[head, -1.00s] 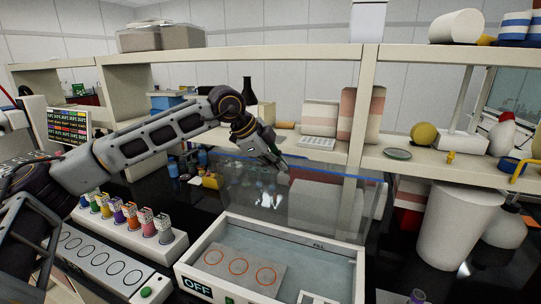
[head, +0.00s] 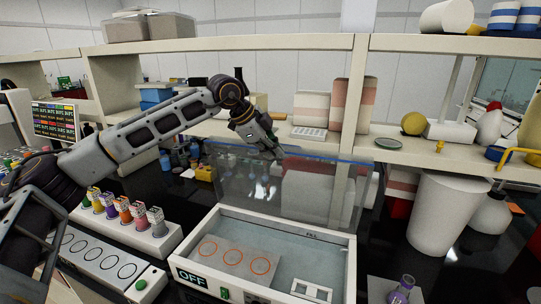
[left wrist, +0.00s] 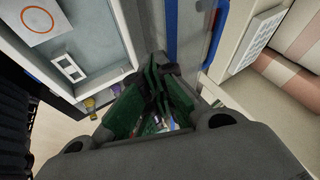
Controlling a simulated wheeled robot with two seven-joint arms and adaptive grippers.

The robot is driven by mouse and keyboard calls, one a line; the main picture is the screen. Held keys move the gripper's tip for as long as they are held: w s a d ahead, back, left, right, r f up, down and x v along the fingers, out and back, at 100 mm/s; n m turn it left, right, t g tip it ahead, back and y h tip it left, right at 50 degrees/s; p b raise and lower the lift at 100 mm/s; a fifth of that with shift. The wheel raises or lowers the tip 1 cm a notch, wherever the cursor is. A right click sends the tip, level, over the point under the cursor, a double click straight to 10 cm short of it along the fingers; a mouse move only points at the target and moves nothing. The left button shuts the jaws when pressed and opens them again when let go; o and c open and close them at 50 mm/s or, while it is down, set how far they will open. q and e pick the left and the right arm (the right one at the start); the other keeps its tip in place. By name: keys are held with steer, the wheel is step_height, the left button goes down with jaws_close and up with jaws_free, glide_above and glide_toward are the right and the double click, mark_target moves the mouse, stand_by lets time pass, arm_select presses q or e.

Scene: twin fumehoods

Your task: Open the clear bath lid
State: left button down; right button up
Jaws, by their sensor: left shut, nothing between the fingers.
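The water bath (head: 262,285) is a white box with a grey-blue basin, ringed plate and OFF label in the head view. Its clear lid (head: 305,192), with a blue edge strip, stands raised, roughly upright along the bath's far side. My left gripper (head: 276,153) is at the lid's upper blue edge, shut and empty; I cannot tell whether it touches the lid. In the left wrist view its green-padded fingers (left wrist: 152,108) point between the bath basin (left wrist: 92,28) and the blue strip (left wrist: 171,30). My right gripper is not in view.
A rack of coloured bottles (head: 125,215) and a panel with round marks (head: 100,255) lie left of the bath. A shelf (head: 440,160) runs behind. A white bin (head: 438,220) stands at right, and a purple-topped vial (head: 402,288) at front right.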

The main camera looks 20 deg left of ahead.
arm_select(q)
steer(key=w, duration=0.4)
steer(key=shift+d+r, duration=0.15)
steer(key=shift+r, duration=0.2)
steer(key=shift+w+p, duration=0.45)
steer(key=shift+w, duration=0.75)
steer(key=shift+r, duration=0.1)
